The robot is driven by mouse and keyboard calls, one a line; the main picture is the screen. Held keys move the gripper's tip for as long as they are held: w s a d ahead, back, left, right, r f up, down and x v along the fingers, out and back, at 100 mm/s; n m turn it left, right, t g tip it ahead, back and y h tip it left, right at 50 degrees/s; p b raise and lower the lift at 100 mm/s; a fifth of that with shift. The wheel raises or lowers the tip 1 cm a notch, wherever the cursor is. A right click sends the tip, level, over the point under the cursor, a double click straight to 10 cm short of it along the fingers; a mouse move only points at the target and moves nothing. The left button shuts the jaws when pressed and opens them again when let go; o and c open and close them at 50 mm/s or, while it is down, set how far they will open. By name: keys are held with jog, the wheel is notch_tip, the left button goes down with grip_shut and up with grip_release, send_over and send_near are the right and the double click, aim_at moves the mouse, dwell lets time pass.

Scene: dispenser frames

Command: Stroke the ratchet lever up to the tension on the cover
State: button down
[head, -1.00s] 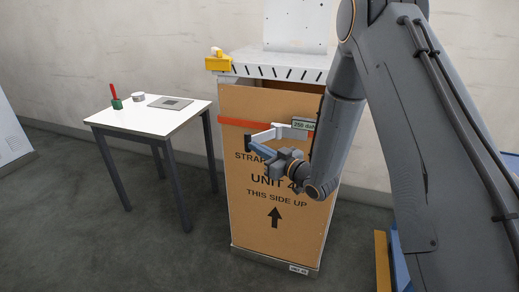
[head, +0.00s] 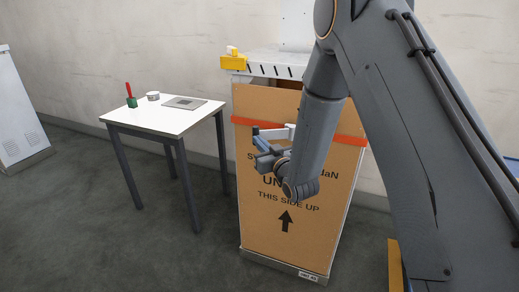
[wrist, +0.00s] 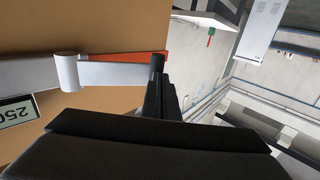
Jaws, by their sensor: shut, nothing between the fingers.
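A tall brown cardboard cover (head: 290,225) carries an orange strap (head: 350,139) around its upper part. The pale metal ratchet (head: 283,132) sits on the strap at the front. In the wrist view the ratchet shows as a pale roller (wrist: 67,71) with flat arms, one reaching right toward my fingers.
A white table (head: 165,118) stands left of the cover with a green holder (head: 132,102), a white roll (head: 153,96) and a grey plate (head: 185,102). A yellow device (head: 233,62) sits atop the unit. A grey cabinet (head: 20,115) stands far left. Floor between is clear.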

jog(key=shift+b+x, duration=1.05)
jog(key=shift+x, duration=0.85)
jog(key=shift+w, duration=0.55)
jog(key=shift+d, duration=0.1)
jog(key=s+b, duration=0.1)
jog(key=s, duration=1.3)
